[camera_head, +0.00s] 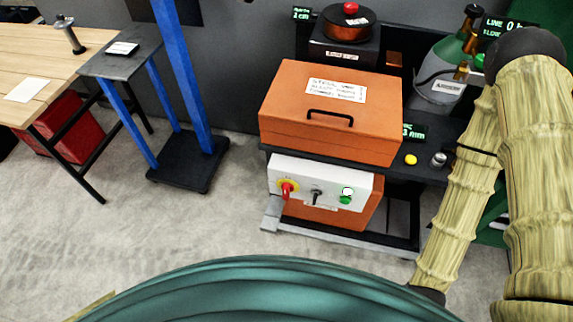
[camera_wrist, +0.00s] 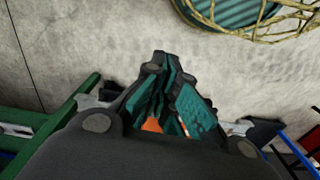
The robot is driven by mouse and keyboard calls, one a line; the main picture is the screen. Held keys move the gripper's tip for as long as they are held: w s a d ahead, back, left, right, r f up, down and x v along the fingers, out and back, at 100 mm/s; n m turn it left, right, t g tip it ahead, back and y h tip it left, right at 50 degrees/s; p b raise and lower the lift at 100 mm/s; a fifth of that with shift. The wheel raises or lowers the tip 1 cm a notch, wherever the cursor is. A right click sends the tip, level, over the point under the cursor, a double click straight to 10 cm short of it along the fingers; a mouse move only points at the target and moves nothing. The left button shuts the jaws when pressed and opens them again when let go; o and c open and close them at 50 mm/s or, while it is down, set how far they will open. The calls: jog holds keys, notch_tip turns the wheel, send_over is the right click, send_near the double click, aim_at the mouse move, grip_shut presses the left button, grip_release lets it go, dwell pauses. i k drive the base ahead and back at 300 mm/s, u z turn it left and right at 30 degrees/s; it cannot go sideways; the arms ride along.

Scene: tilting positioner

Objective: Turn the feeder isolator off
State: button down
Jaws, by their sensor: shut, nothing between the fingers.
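A white control panel (camera_head: 270,175) sits on the front of the bench under an orange box. On its left is a red rotary handle on a yellow plate (camera_head: 288,190), which looks like an isolator; no label there is readable. The red handle points roughly downward. A black lever switch (camera_head: 316,197) is at the panel's middle and a green button (camera_head: 345,199) with a white top at its right. My gripper (camera_wrist: 160,62) is shut and empty in the wrist view, over bare floor, with no panel visible there. The head view does not show the gripper.
The orange lidded box (camera_head: 280,110) with a black handle stands above the panel. A blue post on a black base (camera_head: 185,165) and a small side table (camera_head: 120,60) stand left. A grey plate (camera_head: 272,212) juts out below the panel. The floor before it is clear.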

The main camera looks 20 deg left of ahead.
aim_at(288, 188)
jog(key=z, duration=1.1)
jog(key=k, duration=0.85)
jog(key=u, duration=1.15)
